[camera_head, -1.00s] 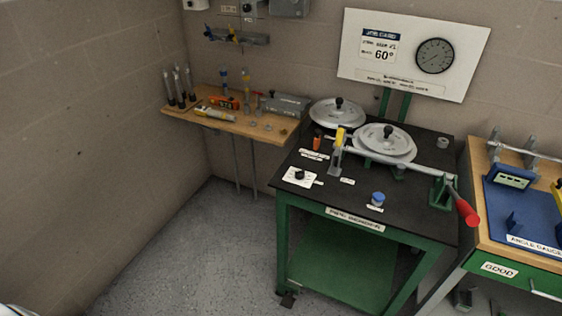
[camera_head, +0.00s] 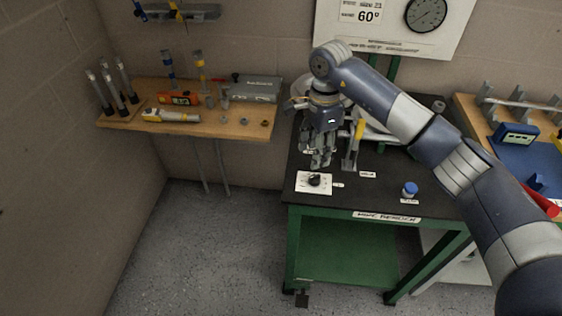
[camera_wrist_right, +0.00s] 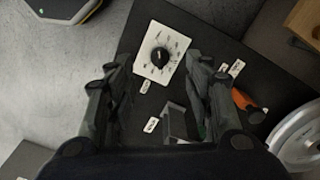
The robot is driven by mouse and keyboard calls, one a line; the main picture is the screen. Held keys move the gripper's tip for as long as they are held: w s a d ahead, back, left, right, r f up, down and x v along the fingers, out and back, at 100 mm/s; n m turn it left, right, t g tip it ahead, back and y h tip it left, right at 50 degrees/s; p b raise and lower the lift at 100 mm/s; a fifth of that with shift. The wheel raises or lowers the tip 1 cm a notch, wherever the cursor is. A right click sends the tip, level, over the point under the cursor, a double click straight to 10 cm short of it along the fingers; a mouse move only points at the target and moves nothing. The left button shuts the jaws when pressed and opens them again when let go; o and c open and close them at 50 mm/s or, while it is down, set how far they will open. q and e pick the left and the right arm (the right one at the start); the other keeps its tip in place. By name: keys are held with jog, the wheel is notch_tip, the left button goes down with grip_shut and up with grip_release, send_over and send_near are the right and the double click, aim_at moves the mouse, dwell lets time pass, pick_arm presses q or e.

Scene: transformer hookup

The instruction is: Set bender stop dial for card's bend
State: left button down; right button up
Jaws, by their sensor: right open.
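The stop dial is a black knob (camera_head: 315,180) on a white plate (camera_head: 302,188) at the front left of the bender table (camera_head: 345,200). In the right wrist view the knob (camera_wrist_right: 160,56) sits ahead, between the fingertips in the picture. My right gripper (camera_head: 319,163) points down just above and behind the dial. It is open and empty, its fingers spread (camera_wrist_right: 160,70) and apart from the knob. The job card (camera_head: 361,10) on the wall board reads 60°; its top is cut off. My left gripper is not in view.
A blue button (camera_head: 410,188) stands right of the dial. A yellow-topped upright (camera_head: 356,140) is close to the gripper. A wooden shelf (camera_head: 200,125) with tools is at left. A blue angle gauge tray (camera_head: 530,155) lies at right.

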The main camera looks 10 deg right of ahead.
jog(key=p, duration=0.2)
send_over(315, 176)
jog(key=shift+h, duration=0.3)
jog(key=f, duration=0.4)
jog(key=shift+s+d, duration=0.2)
jog(key=f, duration=0.3)
jog(key=f+p, duration=0.1)
jog(key=f, duration=0.1)
jog(key=shift+w+a, duration=0.2)
jog(key=shift+a, duration=0.05)
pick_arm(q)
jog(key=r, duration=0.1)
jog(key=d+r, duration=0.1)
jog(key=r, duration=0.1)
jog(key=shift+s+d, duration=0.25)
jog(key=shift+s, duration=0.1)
pick_arm(e)
jog(key=shift+d+f, duration=0.1)
jog(key=shift+f, duration=0.3)
jog(key=c, duration=1.1)
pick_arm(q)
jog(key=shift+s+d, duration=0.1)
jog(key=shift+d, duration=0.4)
